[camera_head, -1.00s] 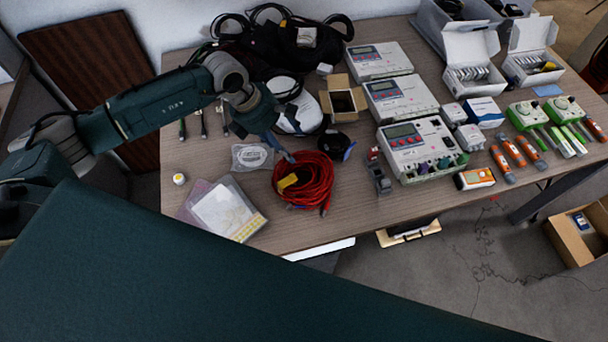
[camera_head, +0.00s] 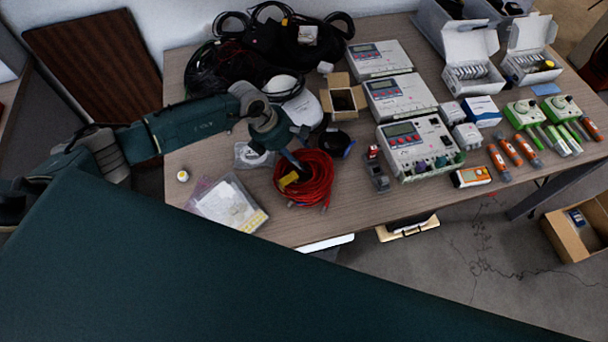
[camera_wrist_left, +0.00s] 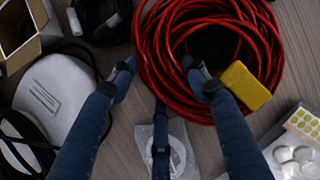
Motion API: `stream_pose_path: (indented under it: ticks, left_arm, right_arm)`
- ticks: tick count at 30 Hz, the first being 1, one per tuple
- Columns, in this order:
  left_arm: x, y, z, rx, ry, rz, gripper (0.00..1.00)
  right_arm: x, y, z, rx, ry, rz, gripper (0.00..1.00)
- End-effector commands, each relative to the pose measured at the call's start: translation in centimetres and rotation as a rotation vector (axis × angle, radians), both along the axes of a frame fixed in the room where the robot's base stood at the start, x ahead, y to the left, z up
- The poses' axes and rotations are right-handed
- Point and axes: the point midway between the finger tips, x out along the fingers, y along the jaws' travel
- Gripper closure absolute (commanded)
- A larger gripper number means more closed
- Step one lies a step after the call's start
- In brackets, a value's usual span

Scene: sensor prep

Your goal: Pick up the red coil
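The red coil (camera_head: 318,184) is a bundle of red cable lying on the table, with a yellow tag (camera_head: 288,180) on its left side. My left gripper (camera_head: 296,162) is over the coil's upper left edge. In the left wrist view, its blue fingers (camera_wrist_left: 160,88) are spread and hold nothing. There the red coil (camera_wrist_left: 152,45) lies at the top, with one finger over its ring beside the yellow tag (camera_wrist_left: 244,86) and another finger outside the ring. Whether the fingers touch the cable, I cannot tell. My right gripper is not in view.
Grey instruments (camera_head: 418,144) stand to the right. The table's front edge is close to the coil.

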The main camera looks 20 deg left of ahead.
Motion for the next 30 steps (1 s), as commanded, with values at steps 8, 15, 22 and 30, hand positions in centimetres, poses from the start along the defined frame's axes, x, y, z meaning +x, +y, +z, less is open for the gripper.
stream_pose_path:
  ticks: [8,15,22,30]
  left_arm:
    - [0.1,-0.1,0.2,-0.004,-0.002,0.001,1.0]
    - [0.1,-0.1,0.3,-0.003,-0.003,0.0,1.0]
    - [0.2,0.0,2.5,-0.003,-0.005,-0.001,1.0]
    - [0.3,0.0,9.5,-0.002,-0.011,-0.002,1.0]
  right_arm:
    - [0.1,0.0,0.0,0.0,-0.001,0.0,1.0]
    - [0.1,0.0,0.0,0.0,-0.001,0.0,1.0]
    - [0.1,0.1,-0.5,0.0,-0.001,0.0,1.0]
    - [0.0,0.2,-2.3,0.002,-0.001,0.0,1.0]
